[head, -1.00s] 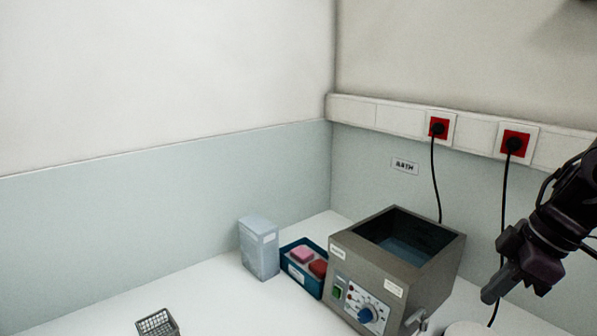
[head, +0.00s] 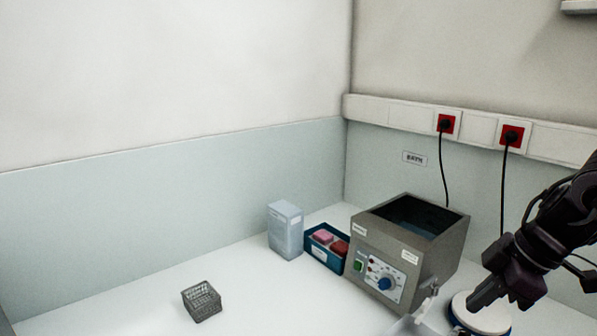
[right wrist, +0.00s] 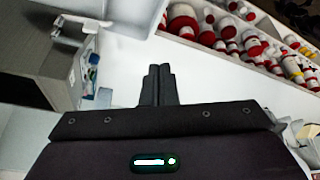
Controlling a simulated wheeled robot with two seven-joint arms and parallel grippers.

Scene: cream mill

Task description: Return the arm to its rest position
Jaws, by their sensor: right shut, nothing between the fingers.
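My right gripper (head: 484,298) is at the lower right in the head view, at the end of my right arm. Its fingers are closed together and empty, and in the right wrist view the shut fingertips (right wrist: 160,70) show at the centre. In the head view it is in front of a round white-topped device (head: 490,318) and to the right of the grey water bath (head: 372,240). My left arm and gripper are not in view.
A wire basket (head: 203,303) stands alone on the white counter. A pale box (head: 286,232) and a blue bin (head: 318,252) with pink and red items stand left of the bath. Several red-and-white bottles (right wrist: 185,22) sit in a compartment in the right wrist view. Cables hang from red sockets (head: 447,123).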

